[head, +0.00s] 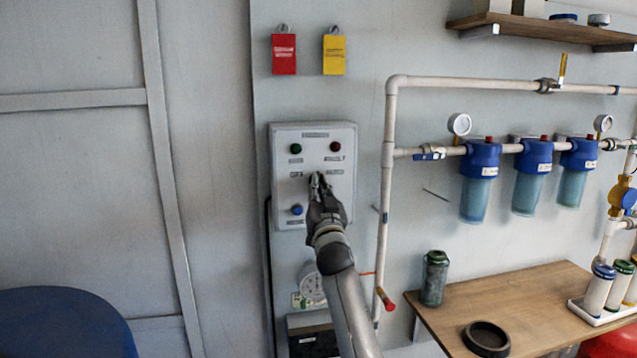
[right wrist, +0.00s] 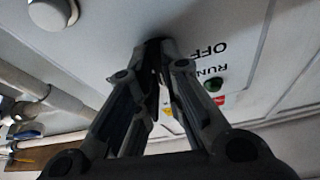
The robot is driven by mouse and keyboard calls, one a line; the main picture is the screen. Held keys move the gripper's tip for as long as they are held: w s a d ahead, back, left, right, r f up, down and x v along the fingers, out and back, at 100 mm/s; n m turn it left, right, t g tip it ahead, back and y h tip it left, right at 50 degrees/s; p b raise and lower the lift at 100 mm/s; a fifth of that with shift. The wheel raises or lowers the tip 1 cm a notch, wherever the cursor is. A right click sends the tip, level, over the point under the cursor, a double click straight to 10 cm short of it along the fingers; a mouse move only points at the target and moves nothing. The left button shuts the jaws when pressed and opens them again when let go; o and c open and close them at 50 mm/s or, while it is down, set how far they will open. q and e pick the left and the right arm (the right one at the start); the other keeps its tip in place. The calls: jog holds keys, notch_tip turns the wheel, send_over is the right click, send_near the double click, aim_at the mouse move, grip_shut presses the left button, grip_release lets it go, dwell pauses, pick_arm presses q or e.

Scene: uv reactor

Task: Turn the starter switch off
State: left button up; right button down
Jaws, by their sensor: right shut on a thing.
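The grey control box (head: 342,133) hangs on the wall left of the pipes, with a green and a dark red lamp at its top and a blue button at lower left. My right gripper (head: 319,178) reaches its middle from below and is shut on the starter switch there. In the right wrist view the fingertips (right wrist: 158,45) close at the panel, beside the upside-down labels OFF (right wrist: 208,50) and RUN (right wrist: 214,70). The fingers hide the switch, so I cannot tell its position. My left gripper is not in view.
White piping (head: 388,200) runs right of the box, with several blue filters (head: 482,160). A red tag (head: 284,54) and a yellow tag (head: 334,54) hang above. A wooden table (head: 535,300) stands at lower right and a dark blue round thing (head: 65,325) at lower left.

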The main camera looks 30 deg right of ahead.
jog(key=shift+s+d+r+n+t+y+p, duration=0.1)
jog(key=shift+n+y+p, duration=0.85)
jog(key=shift+n, duration=0.9)
jog(key=shift+w+d+r+n+t+y+p, duration=0.15)
jog(key=shift+n+y+p, duration=0.85)
jog(key=shift+n, duration=0.9)
jog(key=shift+s+r+n+t+y+p, duration=0.15)
jog(key=shift+n+y+p, duration=0.8)
jog(key=shift+n, duration=0.9)
jog(key=c, duration=1.6)
grip_release()
jog(key=shift+o, duration=0.2)
jog(key=shift+f, duration=0.2)
jog(key=shift+n, duration=0.3)
jog(key=shift+a+f, duration=0.1)
jog(key=shift+f, duration=0.05)
jog(key=v, duration=1.1)
jog(key=shift+s, duration=0.45)
